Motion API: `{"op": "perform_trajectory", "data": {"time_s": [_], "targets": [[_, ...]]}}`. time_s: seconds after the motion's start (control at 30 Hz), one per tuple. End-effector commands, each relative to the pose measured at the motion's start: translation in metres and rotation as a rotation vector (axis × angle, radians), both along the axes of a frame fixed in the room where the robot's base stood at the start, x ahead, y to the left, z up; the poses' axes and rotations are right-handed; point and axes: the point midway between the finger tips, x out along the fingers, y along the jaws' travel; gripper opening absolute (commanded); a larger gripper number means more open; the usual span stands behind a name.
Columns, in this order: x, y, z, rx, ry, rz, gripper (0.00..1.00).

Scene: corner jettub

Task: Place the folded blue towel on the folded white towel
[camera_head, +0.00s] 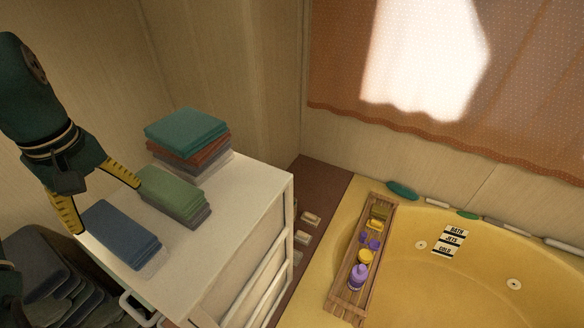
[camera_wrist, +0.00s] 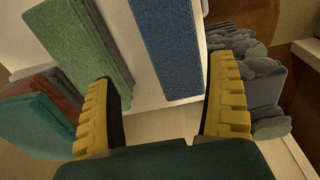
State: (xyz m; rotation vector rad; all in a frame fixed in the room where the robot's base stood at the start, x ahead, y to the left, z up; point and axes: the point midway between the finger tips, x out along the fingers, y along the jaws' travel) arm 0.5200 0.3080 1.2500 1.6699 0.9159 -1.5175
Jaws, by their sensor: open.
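The folded blue towel (camera_head: 120,234) lies flat on top of a white cabinet, near its left edge. A pale layer shows at its near right end; I cannot tell whether it is a white towel. A light grey-white folded layer (camera_head: 217,166) is at the bottom of the stack at the back. My gripper (camera_head: 108,208) is open and empty, pointing down above the far end of the blue towel. In the wrist view the blue towel (camera_wrist: 168,45) appears between the two yellow fingers (camera_wrist: 163,72), with no visible contact.
A green towel (camera_head: 172,188) lies on a grey one beside the blue towel. A teal towel (camera_head: 187,129) tops a reddish-brown one (camera_head: 190,149) at the back. A yellow tub (camera_head: 440,285) with a wooden tray (camera_head: 345,300) is right.

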Motion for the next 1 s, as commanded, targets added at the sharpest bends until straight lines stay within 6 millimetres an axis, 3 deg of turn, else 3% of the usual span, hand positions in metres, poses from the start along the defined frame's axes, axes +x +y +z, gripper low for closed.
{"op": "perform_trajectory", "data": {"time_s": [0.2, 0.33, 0.43, 0.53, 0.6, 0.7, 0.8, 0.9, 1.0], "targets": [[0.083, -0.029, 0.039, 0.26, -0.366, -0.172, 0.87], [0.109, -0.068, 0.08, 0.428, -0.62, -0.274, 0.87], [0.109, -0.107, 0.116, 0.554, -0.818, -0.344, 0.87], [0.09, -0.153, 0.15, 0.676, -1.02, -0.405, 0.87], [0.071, -0.195, 0.158, 0.749, -1.158, -0.461, 0.87], [0.038, -0.263, 0.145, 0.822, -1.326, -0.562, 0.87], [-0.006, -0.319, 0.135, 0.877, -1.469, -0.64, 0.87], [-0.05, -0.355, 0.132, 0.92, -1.58, -0.686, 0.87], [-0.078, -0.372, 0.133, 0.946, -1.645, -0.705, 0.87]]}}
